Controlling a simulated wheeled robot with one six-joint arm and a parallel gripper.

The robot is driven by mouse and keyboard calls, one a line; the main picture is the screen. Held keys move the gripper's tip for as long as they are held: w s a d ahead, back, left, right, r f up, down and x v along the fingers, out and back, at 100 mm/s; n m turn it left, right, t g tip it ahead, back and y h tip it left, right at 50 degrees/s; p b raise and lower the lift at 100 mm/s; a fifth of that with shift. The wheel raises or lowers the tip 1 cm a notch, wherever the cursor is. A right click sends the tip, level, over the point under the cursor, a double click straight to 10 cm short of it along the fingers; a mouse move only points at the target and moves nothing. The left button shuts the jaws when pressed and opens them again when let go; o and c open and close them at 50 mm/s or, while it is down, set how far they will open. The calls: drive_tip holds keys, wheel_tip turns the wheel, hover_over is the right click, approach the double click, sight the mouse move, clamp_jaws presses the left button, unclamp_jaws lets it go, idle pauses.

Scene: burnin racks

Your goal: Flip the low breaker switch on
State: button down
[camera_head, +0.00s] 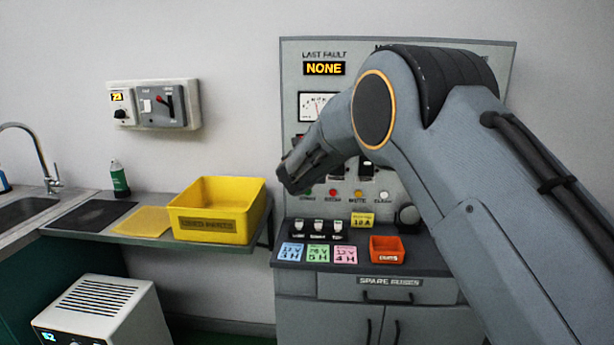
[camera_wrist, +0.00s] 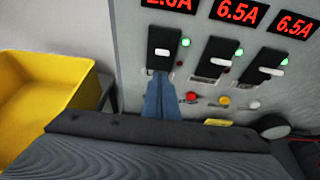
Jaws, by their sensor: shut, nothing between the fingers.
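Three black breaker switches are on the grey panel in the wrist view: a left one (camera_wrist: 164,40), a middle one (camera_wrist: 216,55) and a right one (camera_wrist: 265,65). Each has a pale lever bar and a lit green lamp at its right. Their name labels are not readable, so I cannot tell which is the low one by label. My gripper (camera_wrist: 161,82) is shut and empty, its tips just below the left switch; I cannot tell whether they touch it. In the head view my gripper (camera_head: 288,178) is in front of the panel (camera_head: 400,190), and my arm hides most breakers.
Red displays above the switches read about 2.0A, 6.5A and 6.5A. Red (camera_wrist: 195,99), yellow (camera_wrist: 225,101) and white (camera_wrist: 253,104) buttons sit below. A yellow bin (camera_head: 212,222) stands on the shelf at left. An orange tray (camera_head: 387,251) and colored cards lie on the ledge.

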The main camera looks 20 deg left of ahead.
drive_tip(key=s+d+r+b, duration=0.2)
drive_tip(key=s+r+b, duration=0.1)
drive_tip(key=s+r, duration=0.2)
drive_tip(key=shift+b+v, duration=0.4)
drive_tip(key=shift+v, duration=0.8)
drive_tip(key=shift+s+a, duration=0.1)
drive_tip(key=shift+a, duration=0.05)
drive_tip(key=s+d+f+m+g+h, duration=0.15)
drive_tip(key=d+f+m, duration=0.35)
drive_tip(key=d, duration=0.7)
drive_tip(key=s+d+f+m+g+h, duration=0.1)
drive_tip(key=d+f+m+g+h, duration=0.15)
drive_tip(key=d+m, duration=0.75)
drive_tip(key=s+d+f+m+g+h, duration=0.1)
drive_tip(key=s+d+f+m+h, duration=0.3)
drive_tip(key=d, duration=1.1)
drive_tip(key=s+d+f+m+g+y, duration=0.1)
drive_tip(key=s+d+f+m+g, duration=0.4)
drive_tip(key=s+d+m, duration=0.55)
drive_tip(key=s+d+f+m+g+y, duration=0.1)
drive_tip(key=s+d+f+m, duration=0.1)
drive_tip(key=s+d+m, duration=0.2)
drive_tip(key=s+d+f+m+g+y, duration=0.1)
drive_tip(key=s+d+f+m, duration=0.2)
drive_tip(key=s+m, duration=0.3)
drive_tip(key=s+d, duration=0.1)
drive_tip(key=s, duration=0.4)
drive_tip(key=shift+s+y, duration=0.3)
drive_tip(key=shift+s, duration=0.05)
